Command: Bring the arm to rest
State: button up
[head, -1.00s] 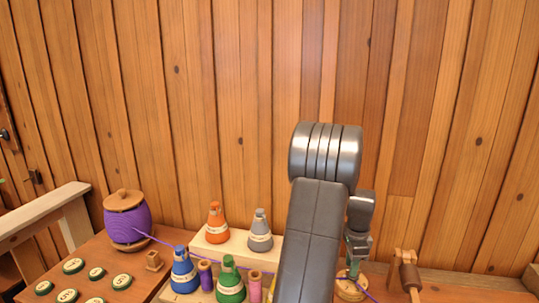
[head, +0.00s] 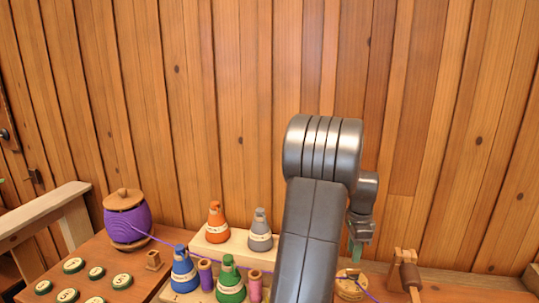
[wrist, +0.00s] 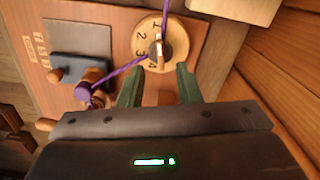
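My gripper (head: 356,252) hangs at the end of my arm, above a round wooden dial (head: 349,288) at the back of the bench. In the wrist view my gripper (wrist: 159,78) shows two green fingers, apart, with nothing held between them. The numbered dial (wrist: 176,54) lies beyond the fingertips there, with a small upright peg or pointer on it. A purple thread (wrist: 130,66) runs across the dial, apart from the fingers as far as I can tell.
A purple-wound spool (head: 127,222) stands at the left, its thread running right. Orange (head: 215,224), grey (head: 260,232), blue (head: 184,270) and green (head: 230,284) cones stand left of my arm. A wooden crank-like piece (head: 409,276) is at the right. The space above is clear.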

aim_at(351, 270)
notch_tip(351, 270, down, 7)
jog(key=shift+f, duration=0.1)
jog(key=shift+r+n, duration=0.25)
jog(key=shift+n, duration=0.15)
jog(key=shift+s+n, duration=0.15)
jog(key=shift+n, duration=0.65)
jog(key=n, duration=0.3)
jog(key=n+p, duration=0.1)
jog(key=n, duration=0.1)
jog(key=shift+s+d+n, duration=0.15)
jog(key=shift+s+n, duration=0.05)
jog(key=shift+n, duration=0.2)
